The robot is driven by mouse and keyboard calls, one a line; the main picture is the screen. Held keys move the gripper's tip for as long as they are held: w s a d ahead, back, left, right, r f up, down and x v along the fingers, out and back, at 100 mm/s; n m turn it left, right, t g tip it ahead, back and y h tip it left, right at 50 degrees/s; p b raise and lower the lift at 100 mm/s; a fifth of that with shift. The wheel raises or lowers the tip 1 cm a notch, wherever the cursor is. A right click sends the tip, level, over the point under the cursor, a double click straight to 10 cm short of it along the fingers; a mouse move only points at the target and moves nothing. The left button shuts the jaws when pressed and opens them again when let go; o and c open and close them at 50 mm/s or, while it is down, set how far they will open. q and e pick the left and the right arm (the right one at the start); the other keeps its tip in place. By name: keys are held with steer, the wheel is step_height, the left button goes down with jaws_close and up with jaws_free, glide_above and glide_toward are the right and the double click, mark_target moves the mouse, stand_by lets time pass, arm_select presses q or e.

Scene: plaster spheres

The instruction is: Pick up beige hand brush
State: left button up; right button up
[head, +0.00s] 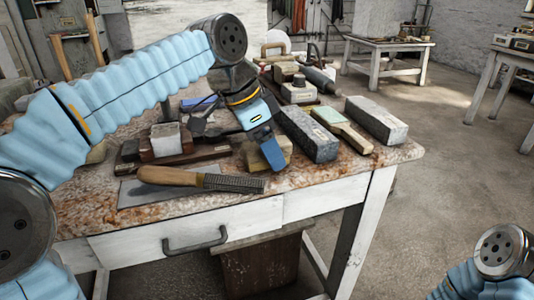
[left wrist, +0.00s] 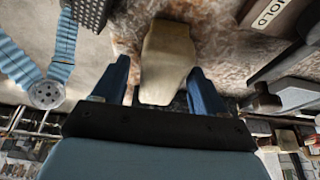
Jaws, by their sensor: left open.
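The beige hand brush (head: 284,147) lies on the stained worktable (head: 225,205) near its front edge, partly hidden behind my left gripper (head: 270,158). In the left wrist view the brush (left wrist: 168,55) appears as a long pale beige body between the two blue fingers of my left gripper (left wrist: 159,68). The fingers are open, one on each side of it, with gaps visible. I cannot tell how far down along its sides the fingertips reach. My right gripper is out of view.
A wooden-handled rasp (head: 185,179) lies in front along the table edge. A white block (head: 166,139) on wood stands left.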

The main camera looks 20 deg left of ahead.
arm_select(q)
steer(key=c, duration=1.1)
steer(key=shift+r, duration=0.1)
step_height(320, 180, up, 3)
steer(key=shift+f+p, duration=0.15)
steer(key=shift+p, duration=0.25)
steer(key=s+r, duration=0.3)
steer(key=s, duration=0.1)
steer(key=s+r, duration=0.3)
steer(key=s, duration=0.2)
steer(key=s+r, duration=0.4)
steer(key=s, duration=0.1)
steer(key=shift+a+r, duration=0.1)
steer(key=shift+a, duration=0.1)
steer(key=o, duration=0.6)
steer(key=shift+c, duration=0.2)
steer(key=c, duration=0.4)
